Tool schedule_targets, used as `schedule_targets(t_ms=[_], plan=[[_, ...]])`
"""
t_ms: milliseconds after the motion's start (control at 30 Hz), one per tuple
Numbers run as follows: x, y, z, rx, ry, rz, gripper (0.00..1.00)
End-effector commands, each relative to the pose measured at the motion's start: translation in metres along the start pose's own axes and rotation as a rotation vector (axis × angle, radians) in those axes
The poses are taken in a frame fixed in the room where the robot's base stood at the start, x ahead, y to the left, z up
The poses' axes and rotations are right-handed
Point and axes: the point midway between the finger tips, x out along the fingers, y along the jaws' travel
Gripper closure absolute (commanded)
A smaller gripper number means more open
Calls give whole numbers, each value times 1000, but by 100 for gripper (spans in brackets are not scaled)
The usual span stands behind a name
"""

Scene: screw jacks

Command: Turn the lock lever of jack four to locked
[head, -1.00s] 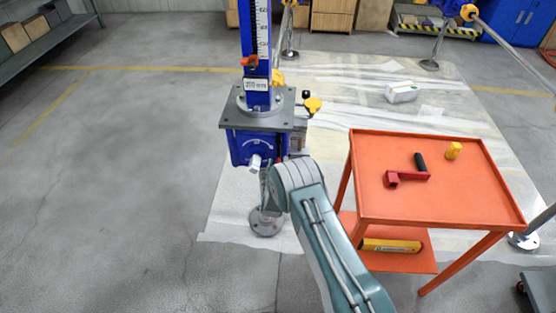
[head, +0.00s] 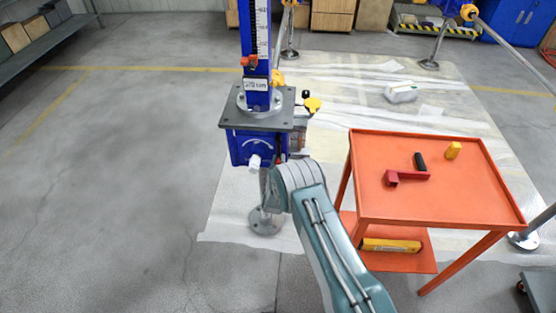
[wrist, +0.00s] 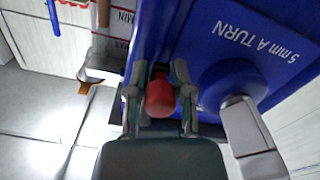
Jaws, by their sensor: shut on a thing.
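The blue screw jack (head: 243,147) stands upright left of the trolley, with a grey top plate (head: 257,117) and a scale column (head: 256,35). Its number cannot be read. In the wrist view, my gripper (wrist: 160,92) is shut with its fingers either side of a red knob (wrist: 160,98), close against the blue housing (wrist: 240,45). The knob appears to be the lock lever's end; the rest of the lever is hidden. A silver stub (head: 254,162) sticks out of the housing and shows right of my fingers in the wrist view (wrist: 252,135). My arm hides the gripper in the head view.
An orange trolley (head: 430,205) stands to the right, with a red crank with a black grip (head: 408,178) and a yellow piece (head: 453,150) on top. A yellow level (head: 390,245) lies on its lower shelf. The floor at left is clear.

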Motion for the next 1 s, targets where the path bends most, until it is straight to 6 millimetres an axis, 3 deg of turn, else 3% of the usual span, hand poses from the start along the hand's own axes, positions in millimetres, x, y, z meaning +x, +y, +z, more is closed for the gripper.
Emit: schedule_targets(t_ms=[367, 1000], plan=[[1, 18, 2, -220, 3, 0, 100], [1, 67, -10, -825, 7, 1, 100]])
